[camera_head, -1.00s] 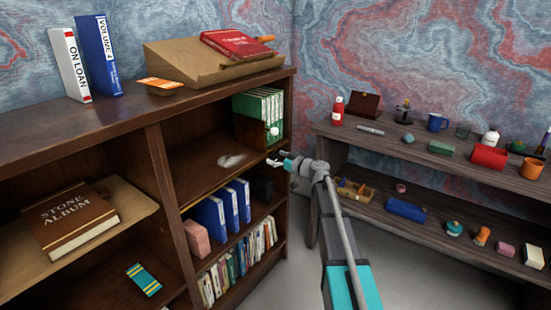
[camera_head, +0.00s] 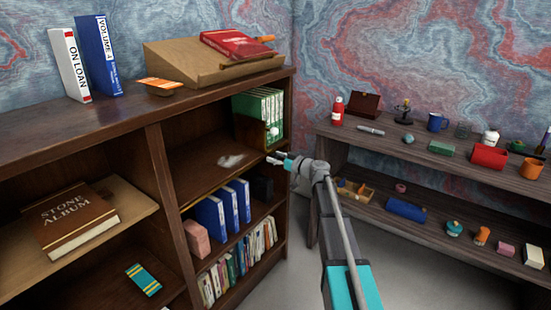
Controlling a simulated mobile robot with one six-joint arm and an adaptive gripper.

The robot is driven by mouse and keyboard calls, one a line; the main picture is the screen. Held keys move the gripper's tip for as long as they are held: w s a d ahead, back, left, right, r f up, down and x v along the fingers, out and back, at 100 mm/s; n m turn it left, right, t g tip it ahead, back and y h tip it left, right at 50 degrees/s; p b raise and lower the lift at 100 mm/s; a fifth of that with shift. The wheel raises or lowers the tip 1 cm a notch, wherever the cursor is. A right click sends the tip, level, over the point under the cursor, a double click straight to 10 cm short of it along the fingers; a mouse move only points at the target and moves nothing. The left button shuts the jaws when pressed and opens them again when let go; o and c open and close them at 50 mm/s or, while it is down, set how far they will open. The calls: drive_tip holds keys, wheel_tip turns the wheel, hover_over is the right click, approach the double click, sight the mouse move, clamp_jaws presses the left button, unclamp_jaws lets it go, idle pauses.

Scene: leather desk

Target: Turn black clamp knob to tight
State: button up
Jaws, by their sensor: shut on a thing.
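My gripper (camera_head: 273,159) reaches in from the right to the right end of the bookcase (camera_head: 155,150), at the front of the shelf that bears the green files. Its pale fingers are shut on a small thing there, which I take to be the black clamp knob. The knob is hidden or too small to make out, and so is the way it is turned.
Green files (camera_head: 258,112) in a holder stand just above my gripper. Blue binders (camera_head: 222,209) stand on the shelf below. A side shelf (camera_head: 425,155) to the right holds several small things, among them a red bottle (camera_head: 338,111) and a blue mug (camera_head: 437,122).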

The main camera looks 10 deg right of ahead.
drive_tip(key=shift+m, duration=0.4)
drive_tip(key=m, duration=0.3)
drive_tip(key=shift+w+d+m, duration=0.1)
drive_tip(key=shift+w+m, duration=0.05)
drive_tip(key=shift+m, duration=0.15)
drive_tip(key=m, duration=0.3)
drive_tip(key=shift+d+f+m, duration=0.1)
drive_tip(key=shift+m, duration=0.2)
drive_tip(key=m, duration=0.4)
drive_tip(key=shift+w+f+m, duration=0.1)
drive_tip(key=shift+m, duration=0.2)
drive_tip(key=shift+d+m, duration=0.1)
drive_tip(key=shift+m, duration=1.9)
drive_tip(key=shift+f, duration=0.1)
drive_tip(key=o, duration=1.2)
drive_tip(key=shift+c, duration=0.2)
